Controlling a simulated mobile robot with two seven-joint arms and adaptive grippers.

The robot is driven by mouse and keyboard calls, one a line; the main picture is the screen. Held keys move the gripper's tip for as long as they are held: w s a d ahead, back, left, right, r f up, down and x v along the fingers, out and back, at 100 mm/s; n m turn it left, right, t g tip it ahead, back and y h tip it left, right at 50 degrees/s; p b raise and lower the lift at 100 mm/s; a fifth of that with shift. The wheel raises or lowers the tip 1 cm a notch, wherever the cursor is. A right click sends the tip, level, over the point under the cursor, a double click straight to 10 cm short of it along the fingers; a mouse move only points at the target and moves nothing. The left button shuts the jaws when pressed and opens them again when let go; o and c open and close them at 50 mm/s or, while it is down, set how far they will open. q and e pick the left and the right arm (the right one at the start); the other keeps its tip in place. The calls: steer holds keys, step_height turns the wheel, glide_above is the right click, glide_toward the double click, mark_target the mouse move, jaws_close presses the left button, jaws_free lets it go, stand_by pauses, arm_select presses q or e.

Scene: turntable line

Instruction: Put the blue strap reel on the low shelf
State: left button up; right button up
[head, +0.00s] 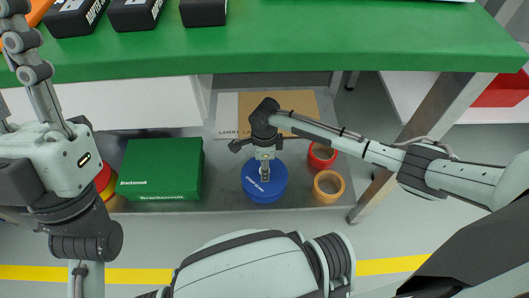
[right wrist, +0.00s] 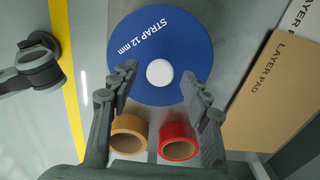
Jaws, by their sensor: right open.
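The blue strap reel (head: 256,187) lies flat on the grey low shelf (head: 222,194) under the green worktop. In the right wrist view the reel (right wrist: 160,30) shows its "STRAP 12 mm" label and a white hub. My right gripper (head: 265,174) is over the reel, and its tip hides part of the reel in the head view. Its fingers (right wrist: 158,88) are spread apart in the right wrist view, with nothing held between them. Whether a fingertip touches the reel cannot be told. My left gripper (head: 30,65) appears to be at the far left; its jaw opening is unclear.
A green box (head: 160,168) stands left on the shelf. A red tape roll (head: 321,155) and an orange tape roll (head: 328,186) stand to the right of the reel. Layer pads (head: 300,103) lie behind. The green worktop (head: 300,50) overhangs the shelf, and a metal leg (head: 440,110) stands right.

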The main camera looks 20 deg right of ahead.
arm_select(q)
steer(key=w+d+f+g+y+p, duration=0.1)
steer(key=w+d+f+g+p, duration=0.2)
steer(key=w+g, duration=0.3)
steer(key=shift+d+f+m, duration=0.15)
steer(key=shift+f+m, duration=0.15)
steer(key=shift+f, duration=0.25)
arm_select(e)
step_height(320, 180, up, 10)
